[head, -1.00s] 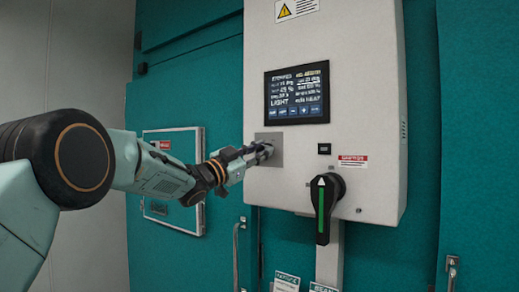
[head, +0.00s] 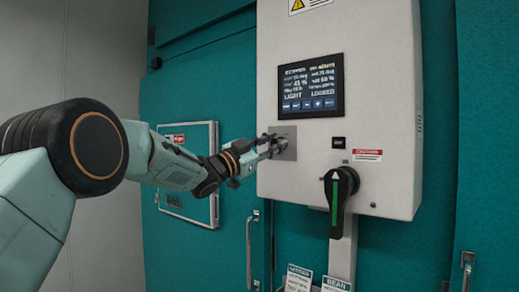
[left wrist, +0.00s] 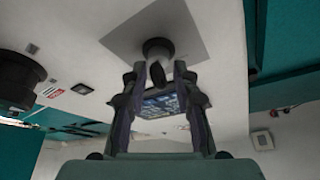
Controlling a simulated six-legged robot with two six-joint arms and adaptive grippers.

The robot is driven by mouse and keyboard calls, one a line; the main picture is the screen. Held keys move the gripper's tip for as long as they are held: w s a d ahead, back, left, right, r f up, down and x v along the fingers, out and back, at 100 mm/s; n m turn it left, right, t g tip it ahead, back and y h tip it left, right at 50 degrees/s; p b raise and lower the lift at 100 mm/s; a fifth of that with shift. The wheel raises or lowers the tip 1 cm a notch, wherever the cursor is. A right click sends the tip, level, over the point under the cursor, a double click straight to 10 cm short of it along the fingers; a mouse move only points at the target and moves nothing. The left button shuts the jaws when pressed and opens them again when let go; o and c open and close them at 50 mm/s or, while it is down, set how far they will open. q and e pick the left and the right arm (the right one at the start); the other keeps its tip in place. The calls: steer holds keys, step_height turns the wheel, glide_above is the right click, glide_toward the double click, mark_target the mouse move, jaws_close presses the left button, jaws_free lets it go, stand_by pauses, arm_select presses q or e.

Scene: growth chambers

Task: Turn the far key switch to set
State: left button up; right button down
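The key switch (left wrist: 157,50) is a dark round barrel with a key part sticking out, on a square grey plate (head: 287,143) at the lower left of the white control box (head: 388,110). My left gripper (head: 275,146) is at this plate. In the left wrist view, the fingers of my left gripper (left wrist: 160,72) stand on either side of the key, with a gap visible between them and it. The fingers partly hide the switch in the head view, so its setting cannot be read there. My right gripper is in neither view.
A display (head: 311,86) sits above the plate. A black rotary handle (head: 340,195) with a green stripe is to the lower right, below a red-and-white label (head: 367,155). A framed panel (head: 190,195) is behind my left arm on the teal wall.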

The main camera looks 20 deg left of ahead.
arm_select(q)
steer(key=v, duration=1.1)
steer(key=shift+s, duration=0.2)
steer(key=shift+s, duration=0.1)
